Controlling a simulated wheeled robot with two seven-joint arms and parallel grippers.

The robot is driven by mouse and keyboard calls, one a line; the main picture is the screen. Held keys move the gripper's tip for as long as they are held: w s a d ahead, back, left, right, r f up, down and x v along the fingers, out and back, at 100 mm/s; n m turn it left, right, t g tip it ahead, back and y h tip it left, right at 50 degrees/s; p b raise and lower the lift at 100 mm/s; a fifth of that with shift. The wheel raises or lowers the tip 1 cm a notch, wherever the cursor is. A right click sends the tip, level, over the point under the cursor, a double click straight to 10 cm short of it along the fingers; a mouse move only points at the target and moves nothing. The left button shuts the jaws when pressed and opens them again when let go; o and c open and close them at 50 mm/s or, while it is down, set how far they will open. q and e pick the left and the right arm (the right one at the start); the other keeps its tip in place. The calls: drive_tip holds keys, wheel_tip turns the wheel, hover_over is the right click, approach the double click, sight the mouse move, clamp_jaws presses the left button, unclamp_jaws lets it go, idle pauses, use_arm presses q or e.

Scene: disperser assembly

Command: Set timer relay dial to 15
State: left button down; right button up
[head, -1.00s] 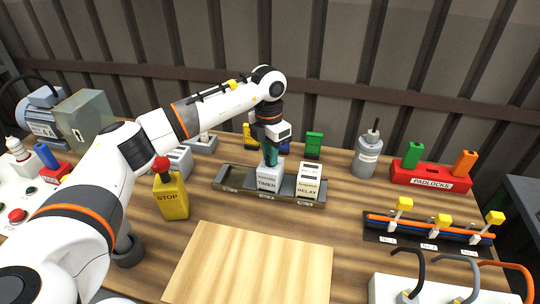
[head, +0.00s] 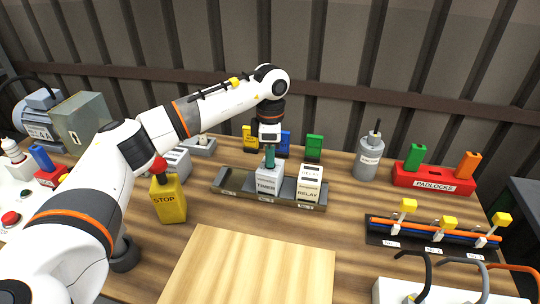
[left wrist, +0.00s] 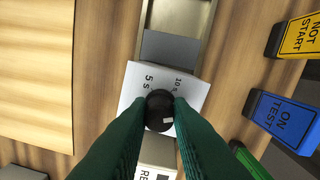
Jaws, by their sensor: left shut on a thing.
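The timer relay (head: 268,181) is a white block labelled TIMER, standing on the grey rail (head: 233,182). In the left wrist view its top face (left wrist: 135,82) shows the marks 5 s and 10 s. The black dial (left wrist: 157,108) sits on that face, with a small pale mark at its lower right. My left gripper (head: 269,164) points down over the timer, its green fingers (left wrist: 159,104) shut on the dial from both sides. The fingers hide the lower part of the scale, so I see no 15 mark. My right gripper is not in view.
A second relay (head: 309,183) stands right beside the timer on the rail. Upright yellow, blue (head: 284,142) and green (head: 314,148) tags are behind. The yellow STOP block (head: 168,201) is at left. A bare wooden board (head: 250,265) lies in front.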

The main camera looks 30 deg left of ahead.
use_arm(q)
drive_tip(key=shift+m, duration=1)
drive_tip(key=shift+m+b, duration=0.4)
drive_tip(key=shift+m, duration=0.7)
idle(1.0)
idle(0.5)
drive_tip(key=c, duration=1.3)
unclamp_jaws()
drive_tip(key=shift+r, duration=0.1)
wheel_tip(320, 180, up, 12)
drive_tip(key=shift+w+b, duration=0.3)
drive_tip(key=shift+b, duration=0.15)
